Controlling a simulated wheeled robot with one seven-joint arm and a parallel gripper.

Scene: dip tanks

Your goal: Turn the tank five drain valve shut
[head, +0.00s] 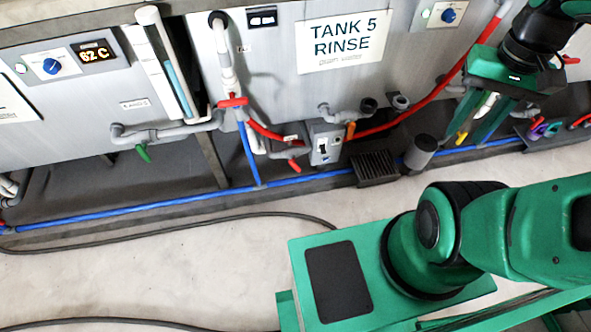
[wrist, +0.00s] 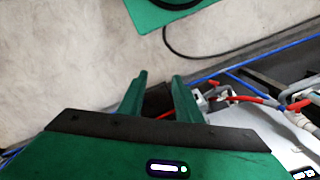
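The "TANK 5 RINSE" sign (head: 343,42) is on a grey tank front at top centre in the head view. Below it, a grey pipe (head: 340,117) carries a small orange handle (head: 350,131), beside a grey switch box. I cannot read a label naming it as the drain valve. My gripper (head: 469,141) is to the right of this handle, in front of the lower tank front. Its two green fingers stand apart. A yellow handle (head: 462,138) shows by the fingers; contact cannot be told. In the wrist view my gripper (wrist: 158,80) has a clear gap between its fingers.
A red valve (head: 232,102) tops a blue pipe, with a red hose (head: 440,93) crossing the tank. A grey cylinder (head: 421,152) and black grate (head: 375,167) lie below. A green handle (head: 143,153) is left. A cable (head: 200,219) crosses the open floor.

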